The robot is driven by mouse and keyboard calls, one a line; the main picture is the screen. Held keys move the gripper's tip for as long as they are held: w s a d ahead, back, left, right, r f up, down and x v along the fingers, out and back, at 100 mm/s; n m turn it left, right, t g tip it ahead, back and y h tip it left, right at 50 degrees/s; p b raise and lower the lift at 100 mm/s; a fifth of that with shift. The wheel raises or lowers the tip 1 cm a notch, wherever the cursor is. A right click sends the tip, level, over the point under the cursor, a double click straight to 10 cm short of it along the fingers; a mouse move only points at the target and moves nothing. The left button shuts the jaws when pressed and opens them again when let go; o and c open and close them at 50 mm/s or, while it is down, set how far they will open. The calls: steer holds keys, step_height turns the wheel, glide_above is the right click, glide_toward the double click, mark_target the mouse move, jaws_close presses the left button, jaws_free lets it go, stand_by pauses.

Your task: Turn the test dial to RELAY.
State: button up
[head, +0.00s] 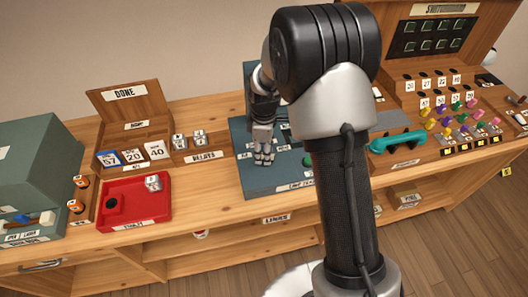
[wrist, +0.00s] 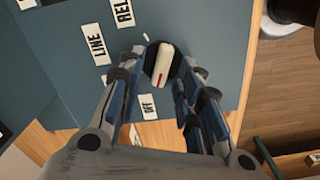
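The test dial (wrist: 164,64) shows in the wrist view as a round black knob with a cream bar across it. A red mark on the bar's lower end points roughly toward the OFF label (wrist: 148,106). The LINE label (wrist: 97,45) and the partly cut-off RELAY label (wrist: 122,12) lie up and left of it. My gripper (wrist: 161,66) has a finger on each side of the knob, apart from each other; whether they touch it I cannot tell. In the head view my gripper (head: 263,160) is over the blue-grey panel (head: 262,183) and hides the dial.
A teal handset (head: 398,141) and a switchboard (head: 440,45) with coloured plugs are at the right. A red tray (head: 135,203), a wooden DONE box (head: 128,108) and a relays rack (head: 208,157) are at the left. My arm covers part of the panel's right side.

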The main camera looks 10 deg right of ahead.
steer(key=shift+c, duration=0.2)
jaws_close()
